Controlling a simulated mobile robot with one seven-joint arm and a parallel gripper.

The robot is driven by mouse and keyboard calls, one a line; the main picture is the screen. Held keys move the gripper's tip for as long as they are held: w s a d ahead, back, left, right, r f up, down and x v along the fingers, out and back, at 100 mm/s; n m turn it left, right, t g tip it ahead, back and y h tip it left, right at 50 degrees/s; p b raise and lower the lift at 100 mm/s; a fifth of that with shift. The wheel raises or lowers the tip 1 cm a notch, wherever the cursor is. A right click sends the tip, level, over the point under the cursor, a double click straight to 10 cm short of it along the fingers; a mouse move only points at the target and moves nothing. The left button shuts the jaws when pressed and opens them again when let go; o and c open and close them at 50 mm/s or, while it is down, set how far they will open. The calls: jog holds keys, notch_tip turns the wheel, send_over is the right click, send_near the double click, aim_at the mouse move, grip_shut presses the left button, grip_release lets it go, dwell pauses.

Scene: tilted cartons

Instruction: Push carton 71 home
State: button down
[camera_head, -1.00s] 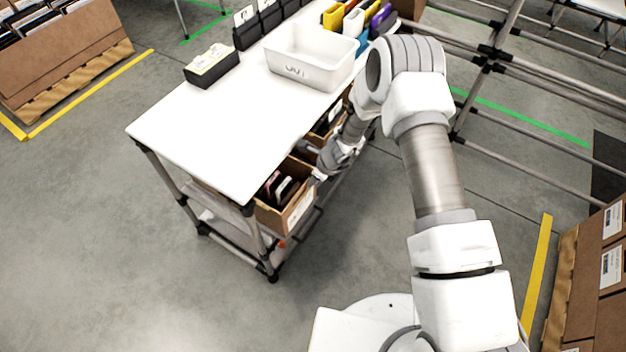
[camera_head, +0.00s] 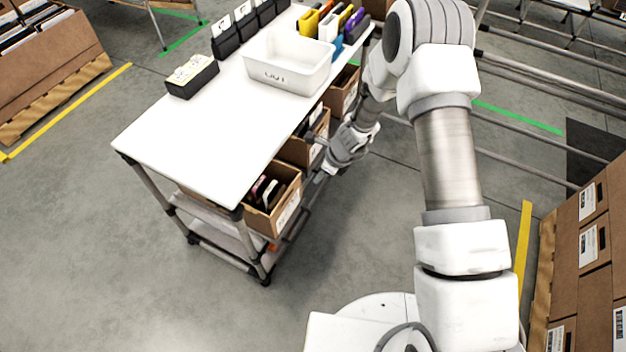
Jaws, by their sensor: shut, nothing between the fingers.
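Several open brown cartons stand in a row on the rack under the white table. The nearest carton (camera_head: 287,212) holds dark, pink and pale upright items, and its right side with a white label faces out past the table edge. A middle carton (camera_head: 296,153) and a far carton (camera_head: 345,92) stand behind it. The label numbers are too small to read, so I cannot tell which is carton 71. My gripper (camera_head: 319,178) is shut and empty, beside the right end of the nearest carton and in front of the middle one. Whether it touches either is unclear.
The white table (camera_head: 190,150) overhangs the cartons. A white bin (camera_head: 288,62), a black card box (camera_head: 192,76) and several files stand on it. Stacked brown cartons (camera_head: 590,250) stand at the right. Grey floor lies open in front of the rack.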

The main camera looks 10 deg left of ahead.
jog(key=s+f+y+b, duration=0.1)
jog(key=s+y+b, duration=0.3)
jog(key=s, duration=0.5)
jog(key=t+b, duration=0.2)
jog(key=b, duration=0.5)
send_near(279, 206)
jog(key=shift+x, duration=2.95)
jog(key=shift+w+d, duration=0.1)
jog(key=a, duration=0.1)
jog(key=w+a+b, duration=0.1)
jog(key=a, duration=0.3)
jog(key=shift+w+b, duration=0.35)
